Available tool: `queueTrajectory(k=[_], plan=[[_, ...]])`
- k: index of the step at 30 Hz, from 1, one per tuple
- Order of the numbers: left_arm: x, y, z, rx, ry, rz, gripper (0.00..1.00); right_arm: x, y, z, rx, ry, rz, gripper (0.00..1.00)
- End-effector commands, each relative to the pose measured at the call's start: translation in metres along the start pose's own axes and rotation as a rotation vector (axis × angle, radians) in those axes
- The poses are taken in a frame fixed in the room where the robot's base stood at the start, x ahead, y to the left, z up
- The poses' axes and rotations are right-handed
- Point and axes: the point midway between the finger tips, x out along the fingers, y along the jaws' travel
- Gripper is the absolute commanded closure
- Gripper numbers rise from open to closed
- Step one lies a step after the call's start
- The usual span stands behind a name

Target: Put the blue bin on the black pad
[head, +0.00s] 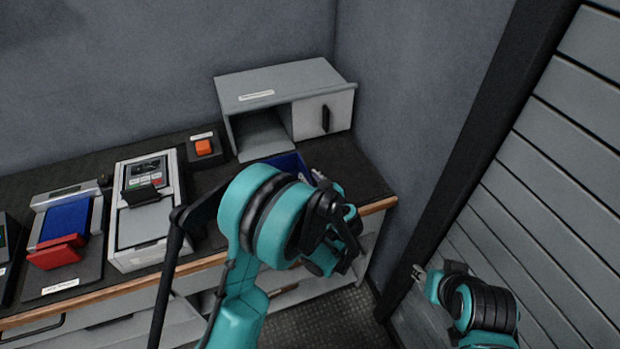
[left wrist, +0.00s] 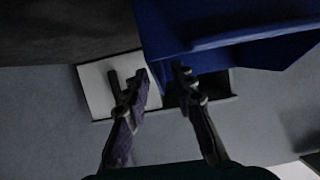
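The blue bin (head: 287,163) stands on the dark worktop in front of the grey cabinet, mostly hidden behind my left arm in the head view. In the left wrist view the blue bin (left wrist: 225,22) fills the upper right. My left gripper (left wrist: 160,72) has its two fingers apart, with a lower corner of the bin showing between the fingertips; whether they touch it I cannot tell. My left gripper (head: 345,235) is partly covered by its own arm in the head view. My right gripper (head: 419,273) is at lower right, away from the bin. I cannot pick out a separate black pad.
A grey cabinet (head: 285,95) with an open bay and a closed door stands behind the bin. An orange button (head: 204,147), a grey device (head: 145,212) and a blue-and-red unit (head: 65,225) stand to the left. A slatted grey wall (head: 560,170) rises at right.

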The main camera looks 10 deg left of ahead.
Motion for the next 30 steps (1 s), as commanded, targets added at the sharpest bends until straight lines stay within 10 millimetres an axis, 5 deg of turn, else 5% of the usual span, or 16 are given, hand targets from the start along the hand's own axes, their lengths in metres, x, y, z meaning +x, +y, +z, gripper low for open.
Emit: queueTrajectory(k=[10,24,30], plan=[[-0.004,0.0,-0.005,0.001,0.0,0.001,0.74,-0.005,0.0,-0.003,0.0,0.0,0.0,0.6],[-0.099,0.001,-0.005,0.002,0.001,0.004,0.74,-0.024,0.0,-0.018,0.0,0.0,0.0,0.6],[-0.119,0.0,-0.004,0.002,-0.003,0.001,0.74,-0.027,0.0,-0.02,0.0,0.0,0.0,0.6]])
